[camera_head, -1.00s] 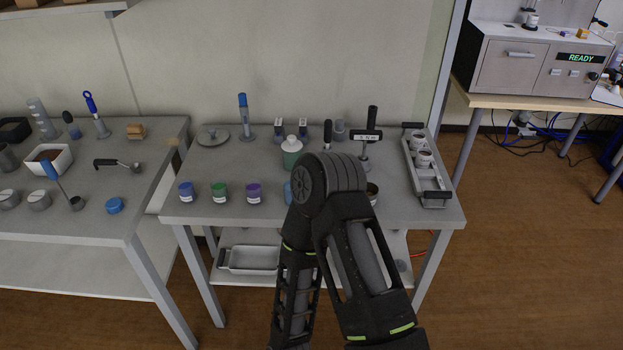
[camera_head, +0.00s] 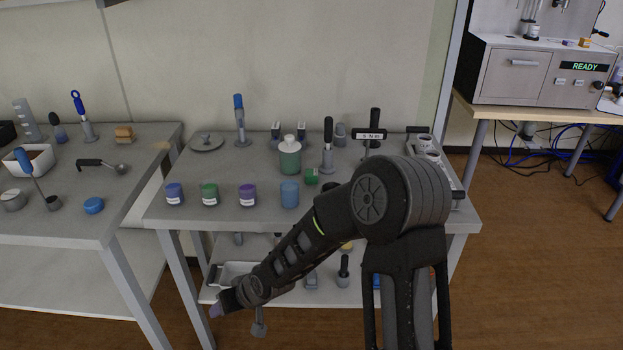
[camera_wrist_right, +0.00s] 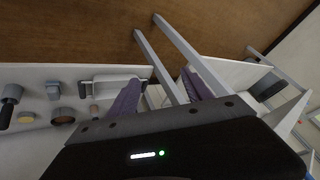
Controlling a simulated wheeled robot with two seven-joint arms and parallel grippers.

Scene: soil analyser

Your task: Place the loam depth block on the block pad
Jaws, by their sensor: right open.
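I cannot tell for sure which thing is the loam depth block or the block pad. A small green block (camera_head: 311,177) lies on the middle table (camera_head: 240,211), right of the green-bodied bottle. A small purple block (camera_head: 567,43) and an orange block (camera_head: 584,43) sit on top of the analyser at the far right. A tan block (camera_head: 124,134) stands at the back of the left table. My right gripper (camera_head: 217,309) is low in front of the middle table, near its lower shelf. In the wrist view its purple fingers are apart and empty (camera_wrist_right: 162,92). My left gripper is out of view.
Blue, green and purple jars (camera_head: 209,195) and a blue cup (camera_head: 289,195) line the table's front. A metal tray (camera_head: 234,273) and several small tools are on the lower shelf. My right arm hides the table's right front. The analyser (camera_head: 520,66) reads READY.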

